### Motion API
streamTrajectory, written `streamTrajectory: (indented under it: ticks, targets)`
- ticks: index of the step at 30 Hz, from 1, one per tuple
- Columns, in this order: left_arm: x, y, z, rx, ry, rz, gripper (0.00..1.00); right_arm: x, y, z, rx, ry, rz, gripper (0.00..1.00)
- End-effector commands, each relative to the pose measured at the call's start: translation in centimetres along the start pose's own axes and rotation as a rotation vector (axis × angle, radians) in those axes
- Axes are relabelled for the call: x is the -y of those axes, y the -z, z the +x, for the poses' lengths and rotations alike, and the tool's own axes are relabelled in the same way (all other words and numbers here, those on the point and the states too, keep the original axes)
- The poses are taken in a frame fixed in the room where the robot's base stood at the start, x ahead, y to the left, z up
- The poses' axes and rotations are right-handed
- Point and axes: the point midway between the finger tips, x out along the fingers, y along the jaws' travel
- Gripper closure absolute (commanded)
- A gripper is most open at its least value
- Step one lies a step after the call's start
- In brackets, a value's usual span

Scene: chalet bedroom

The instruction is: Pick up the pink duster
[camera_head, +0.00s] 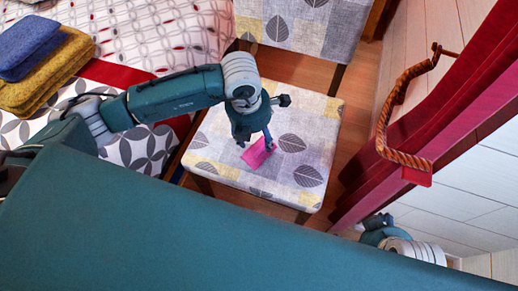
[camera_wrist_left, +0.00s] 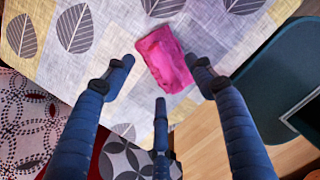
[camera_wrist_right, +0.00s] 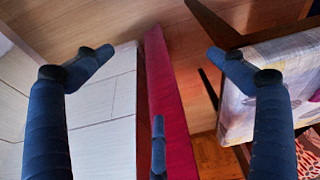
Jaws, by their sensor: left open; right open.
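In the left wrist view the duster (camera_wrist_left: 164,60) lies flat near the seat's edge. My left gripper (camera_head: 268,140) is above the seat, right by the duster. In the left wrist view my left gripper (camera_wrist_left: 160,75) is open, with the duster showing between and beyond its fingertips; I cannot tell if a finger touches it. My right gripper (camera_wrist_right: 160,60) is open and empty, away from the duster, by the red curtain. In the head view only part of the right arm shows at the lower right.
A bed (camera_head: 150,35) with patterned covers stands on the left, with folded blue and yellow cloths (camera_head: 40,55) on it. A red curtain (camera_head: 440,110) with a rope tieback (camera_head: 400,95) hangs on the right by a pale plank wall.

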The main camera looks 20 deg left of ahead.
Motion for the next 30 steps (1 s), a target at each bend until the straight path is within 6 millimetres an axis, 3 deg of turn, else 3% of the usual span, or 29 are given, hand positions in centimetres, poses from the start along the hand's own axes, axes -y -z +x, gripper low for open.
streamTrajectory:
  ticks: [3,6,15,17,23,30]
  targets:
    - [0.0,0.5,2.2,-0.004,0.001,-0.001,0.45,-0.1,0.0,-1.4,-0.01,-0.001,0.001,0.05]
    - [0.0,0.4,3.4,-0.002,0.001,-0.001,0.45,-0.1,-0.1,-1.3,-0.008,-0.002,0.001,0.05]
    - [0.0,0.3,3.9,0.0,0.001,0.0,0.45,-0.1,-0.1,-1.4,-0.009,-0.002,0.001,0.05]
    - [0.0,0.3,3.9,0.0,0.001,0.0,0.53,-0.1,-0.1,-1.4,-0.009,-0.002,0.001,0.05]
    - [0.0,0.3,3.8,0.0,0.001,0.0,0.93,-0.1,-0.1,-1.4,-0.008,-0.002,0.001,0.05]
    - [0.0,0.3,3.8,0.0,0.001,0.0,0.94,-0.1,-0.2,-1.4,-0.008,-0.002,0.001,0.05]
